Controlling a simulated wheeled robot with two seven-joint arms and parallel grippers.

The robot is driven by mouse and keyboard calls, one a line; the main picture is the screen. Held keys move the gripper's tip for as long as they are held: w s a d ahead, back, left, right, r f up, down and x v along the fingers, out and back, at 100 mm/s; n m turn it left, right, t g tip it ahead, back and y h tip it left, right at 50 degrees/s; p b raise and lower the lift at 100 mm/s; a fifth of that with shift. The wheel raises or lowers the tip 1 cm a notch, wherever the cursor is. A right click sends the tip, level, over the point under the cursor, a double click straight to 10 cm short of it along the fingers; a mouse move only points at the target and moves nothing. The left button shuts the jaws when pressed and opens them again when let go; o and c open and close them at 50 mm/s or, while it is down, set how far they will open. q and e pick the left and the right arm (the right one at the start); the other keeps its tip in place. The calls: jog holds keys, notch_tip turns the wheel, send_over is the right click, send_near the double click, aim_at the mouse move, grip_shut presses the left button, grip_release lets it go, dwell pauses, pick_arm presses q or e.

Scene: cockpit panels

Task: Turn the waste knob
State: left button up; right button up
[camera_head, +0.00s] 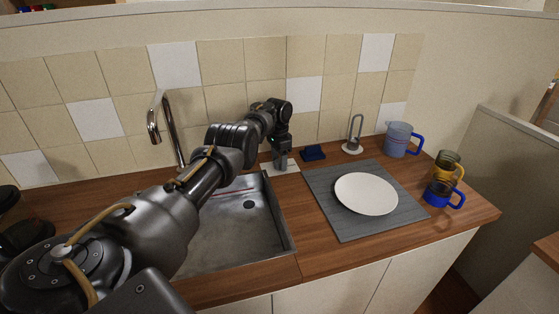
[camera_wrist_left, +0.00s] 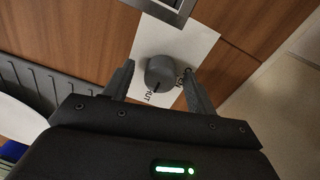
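The waste knob (camera_wrist_left: 160,72) is a round dark grey knob on a white label plate (camera_wrist_left: 197,42) in the left wrist view. A dark mark on its face points toward the bottom of the picture, near partly hidden lettering. My left gripper (camera_wrist_left: 158,76) is open, with one finger on each side of the knob and a visible gap to it on both sides. In the head view the left gripper (camera_head: 281,164) points down over the white plate (camera_head: 292,166) beside the sink, and hides the knob. My right gripper is not in view.
The sink (camera_head: 248,240) with its tap (camera_head: 170,128) lies left of the plate. A grey mat (camera_head: 350,227) with a white dish (camera_head: 366,194) lies to the right. A blue sponge-like block (camera_head: 313,153), a metal stand (camera_head: 353,145) and several mugs (camera_head: 398,140) stand around it.

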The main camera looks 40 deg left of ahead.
aim_at(279, 161)
pick_arm(q)
notch_tip(279, 161, up, 11)
jog(key=shift+a, duration=0.25)
dwell(0.4)
jog(key=shift+w+f, duration=0.1)
